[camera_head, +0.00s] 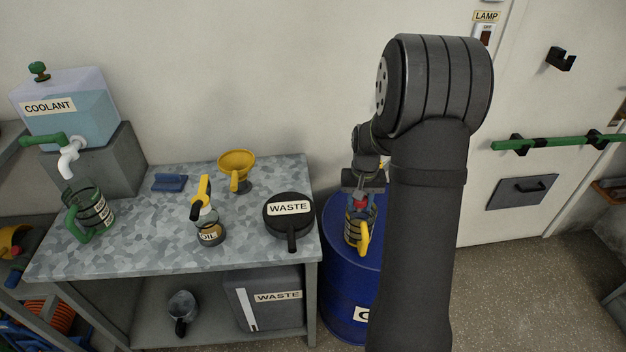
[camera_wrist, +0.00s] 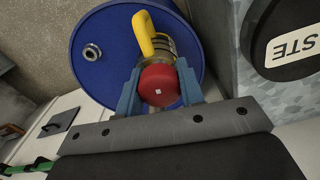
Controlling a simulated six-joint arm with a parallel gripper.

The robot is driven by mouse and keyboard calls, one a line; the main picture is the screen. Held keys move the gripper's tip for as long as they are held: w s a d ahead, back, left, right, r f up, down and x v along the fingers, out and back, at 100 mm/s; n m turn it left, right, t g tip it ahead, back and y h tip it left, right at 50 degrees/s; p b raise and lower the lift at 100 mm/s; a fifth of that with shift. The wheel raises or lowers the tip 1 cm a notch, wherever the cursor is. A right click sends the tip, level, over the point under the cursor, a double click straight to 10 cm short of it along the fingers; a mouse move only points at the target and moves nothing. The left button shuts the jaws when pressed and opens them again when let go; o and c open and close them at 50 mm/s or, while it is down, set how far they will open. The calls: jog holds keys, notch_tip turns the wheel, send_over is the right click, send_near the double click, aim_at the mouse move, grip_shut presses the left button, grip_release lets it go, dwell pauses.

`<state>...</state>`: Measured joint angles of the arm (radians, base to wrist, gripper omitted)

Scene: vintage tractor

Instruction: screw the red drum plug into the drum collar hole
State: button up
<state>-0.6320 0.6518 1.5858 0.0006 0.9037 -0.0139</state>
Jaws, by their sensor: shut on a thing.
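The red drum plug (camera_wrist: 159,87) sits between the two blue fingers of my gripper (camera_wrist: 158,84), which is shut on it. In the head view, my gripper (camera_head: 362,188) and the red plug (camera_head: 360,201) show over the blue drum (camera_head: 342,277), just above a yellow-handled jug. In the wrist view, the drum collar (camera_wrist: 92,52) is a grey metal ring on the blue drum top (camera_wrist: 112,27), up and left of the plug and apart from it. My arm hides the collar in the head view. The plug's lower end is hidden.
The yellow-handled jug (camera_wrist: 152,38) is on the drum side beneath the plug; I cannot tell the gap. The bench (camera_head: 137,247) stands left of the drum, with a black WASTE pan (camera_head: 275,222) near its edge. A door (camera_head: 535,110) is behind, right.

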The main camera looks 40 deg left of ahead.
jog(key=s+d+f+m, duration=0.15)
jog(key=d+m, duration=0.25)
jog(key=d, duration=1.5)
jog(key=w+a+f, duration=0.2)
jog(key=w+f, duration=0.2)
jog(key=w, duration=0.3)
jog(key=w+a+f, duration=0.2)
jog(key=w+f, duration=0.3)
jog(key=w, duration=0.3)
jog(key=shift+w+a, duration=0.1)
jog(key=shift+f, duration=2.95)
jog(key=shift+f, duration=0.85)
jog(key=o, duration=1.2)
